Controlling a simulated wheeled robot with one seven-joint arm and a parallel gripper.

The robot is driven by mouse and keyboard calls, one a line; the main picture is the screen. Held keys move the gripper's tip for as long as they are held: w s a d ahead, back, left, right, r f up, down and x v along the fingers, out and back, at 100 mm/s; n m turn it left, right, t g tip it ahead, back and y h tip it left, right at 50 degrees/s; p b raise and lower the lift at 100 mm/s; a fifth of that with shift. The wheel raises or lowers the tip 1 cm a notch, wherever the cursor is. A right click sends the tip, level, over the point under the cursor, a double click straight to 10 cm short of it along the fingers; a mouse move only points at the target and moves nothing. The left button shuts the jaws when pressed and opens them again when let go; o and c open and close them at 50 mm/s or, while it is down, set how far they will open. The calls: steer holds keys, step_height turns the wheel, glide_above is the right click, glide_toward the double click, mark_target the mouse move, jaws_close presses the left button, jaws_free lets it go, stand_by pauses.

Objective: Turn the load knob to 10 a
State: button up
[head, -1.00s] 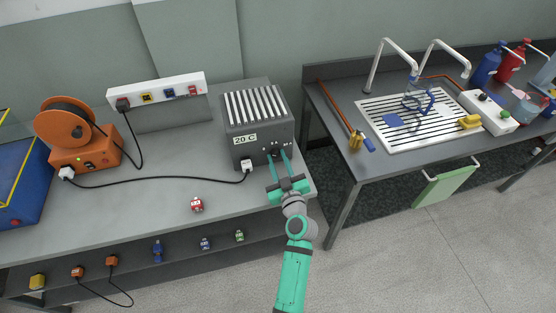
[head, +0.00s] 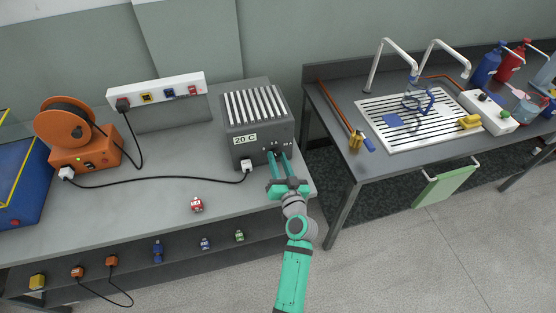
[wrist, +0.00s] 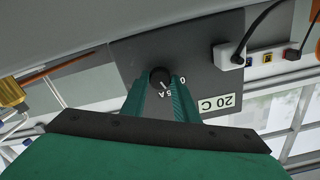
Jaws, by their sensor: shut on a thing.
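The dark grey load box (head: 257,130) stands on the grey bench, with a "20 C" label on its front. Its black load knob (wrist: 159,76) shows in the wrist view between my fingers, with "0" and "5 A" printed beside it. A pale mark on the knob appears to face near "5 A". My gripper (head: 279,154) is at the box front, and in the wrist view its fingers (wrist: 159,82) are on both sides of the knob, shut on it. In the head view the fingers hide the knob. No 10 A mark is readable.
A white plug (head: 247,165) with a black cable sits in the box front, left of my gripper. A red connector (head: 197,205) lies on the bench. An orange cable reel (head: 66,130) and a socket strip (head: 157,91) stand left. A sink bench (head: 340,150) is right.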

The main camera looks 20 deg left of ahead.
steer(key=m, duration=0.4)
steer(key=shift+d+m, duration=0.1)
steer(key=shift+m, duration=0.2)
steer(key=m, duration=0.3)
steer(key=shift+m, duration=0.4)
steer(key=m, duration=0.4)
steer(key=shift+m, duration=2.1)
steer(key=o, duration=1.1)
steer(key=shift+c, duration=0.2)
steer(key=v, duration=1)
steer(key=shift+s+d, duration=0.3)
